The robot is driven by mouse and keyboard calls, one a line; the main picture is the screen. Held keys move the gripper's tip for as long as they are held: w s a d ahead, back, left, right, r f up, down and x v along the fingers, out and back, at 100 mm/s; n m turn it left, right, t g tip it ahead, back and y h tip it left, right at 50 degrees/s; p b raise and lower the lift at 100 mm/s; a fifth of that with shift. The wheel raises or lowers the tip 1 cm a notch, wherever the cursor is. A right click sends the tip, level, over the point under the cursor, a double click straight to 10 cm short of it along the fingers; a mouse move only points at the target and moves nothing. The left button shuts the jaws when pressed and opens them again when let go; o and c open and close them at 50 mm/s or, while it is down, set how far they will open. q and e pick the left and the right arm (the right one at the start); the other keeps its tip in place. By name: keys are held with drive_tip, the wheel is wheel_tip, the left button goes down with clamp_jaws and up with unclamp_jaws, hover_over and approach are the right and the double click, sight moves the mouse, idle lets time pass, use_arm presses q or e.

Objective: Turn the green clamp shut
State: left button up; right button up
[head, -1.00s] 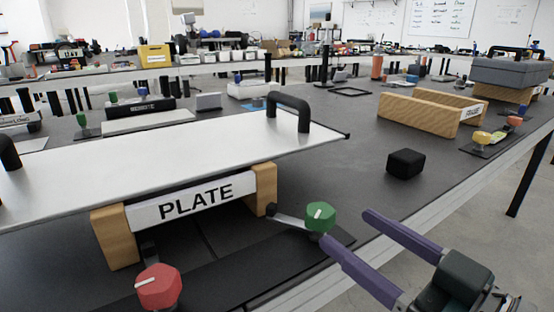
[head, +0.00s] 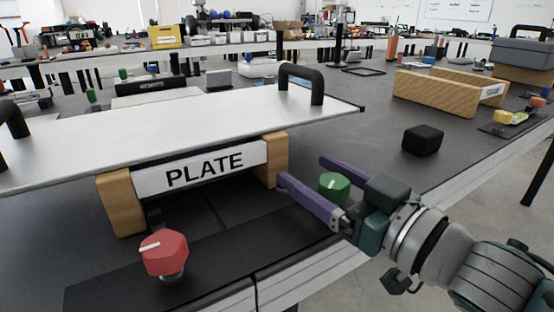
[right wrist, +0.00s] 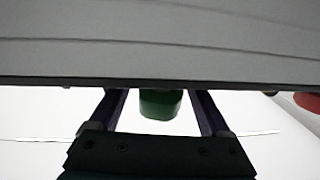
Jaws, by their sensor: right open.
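The green clamp knob (head: 334,186) stands at the front right of the plate fixture, near the table's front edge, with a pale line on its top. My right gripper (head: 302,170) is open, its two purple fingers on either side of the green knob in the head view. In the right wrist view the green knob (right wrist: 160,104) shows between the two fingers, with gaps to both, so they do not seem to touch it. The clamp's arm is hidden behind the fingers. My left gripper is not in view.
A red knob (head: 165,252) stands at the front left. A black block (head: 422,139) and a wooden holder (head: 437,92) stand to the right, with bare table between.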

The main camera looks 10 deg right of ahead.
clamp_jaws()
idle(0.6)
